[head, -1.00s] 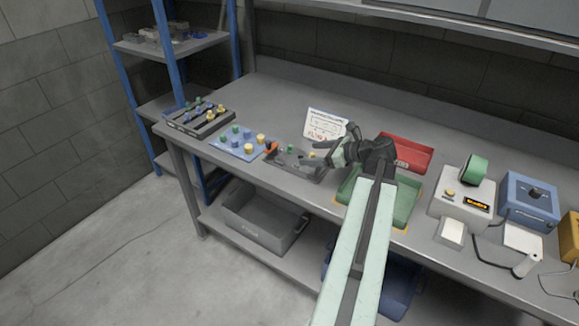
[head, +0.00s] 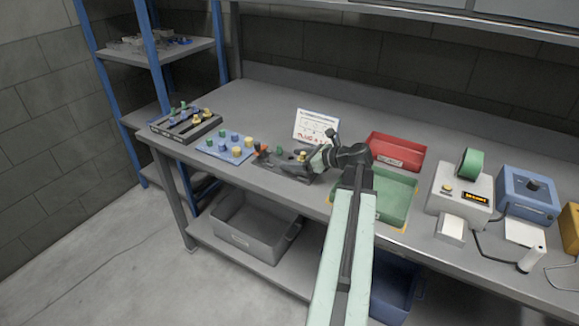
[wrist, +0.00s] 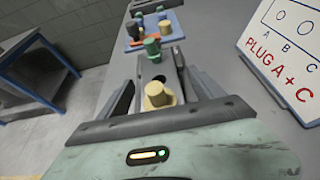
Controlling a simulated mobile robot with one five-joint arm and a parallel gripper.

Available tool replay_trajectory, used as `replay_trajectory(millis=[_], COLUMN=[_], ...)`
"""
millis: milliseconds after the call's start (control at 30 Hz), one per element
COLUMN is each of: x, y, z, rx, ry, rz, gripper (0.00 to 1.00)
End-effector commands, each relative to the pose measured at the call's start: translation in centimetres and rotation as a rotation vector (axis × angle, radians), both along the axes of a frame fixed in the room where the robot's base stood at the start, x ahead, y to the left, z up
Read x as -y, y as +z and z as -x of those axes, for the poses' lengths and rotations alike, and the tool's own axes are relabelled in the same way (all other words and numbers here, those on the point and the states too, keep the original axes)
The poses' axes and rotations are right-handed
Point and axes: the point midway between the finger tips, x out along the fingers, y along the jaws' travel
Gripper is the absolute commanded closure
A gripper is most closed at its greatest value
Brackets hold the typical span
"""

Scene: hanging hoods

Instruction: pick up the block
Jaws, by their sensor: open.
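A dark grey block (head: 292,169) lies near the front edge of the bench, with a green plug (head: 278,150) and a yellow plug (head: 301,155) standing on it. My gripper (head: 312,163) is at the block's right end, pointing left along it. In the wrist view my gripper (wrist: 160,85) is open, its fingers apart on both sides of the block (wrist: 150,70). The yellow plug (wrist: 158,96) is close to the palm, the green plug (wrist: 152,48) farther out. Contact with the block cannot be told. An orange part (head: 262,149) shows at the block's left end.
A blue board with plugs (head: 222,155) and a slotted dark rack (head: 186,137) lie to the left. A white sign (head: 317,122) stands behind. A green tray (head: 398,205) and red tray (head: 396,139) are right. Devices (head: 462,196) stand farther right.

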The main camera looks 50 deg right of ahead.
Motion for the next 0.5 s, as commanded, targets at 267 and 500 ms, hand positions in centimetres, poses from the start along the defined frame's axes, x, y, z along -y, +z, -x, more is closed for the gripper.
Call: replay_trajectory(millis=[267,500], x=[-0.46,-0.50], y=[-0.72,-0.71], z=[-1.69,-1.69], rx=[0.000,0.000], ry=[0.000,0.001], rz=[0.001,0.001], gripper=[0.24,0.79])
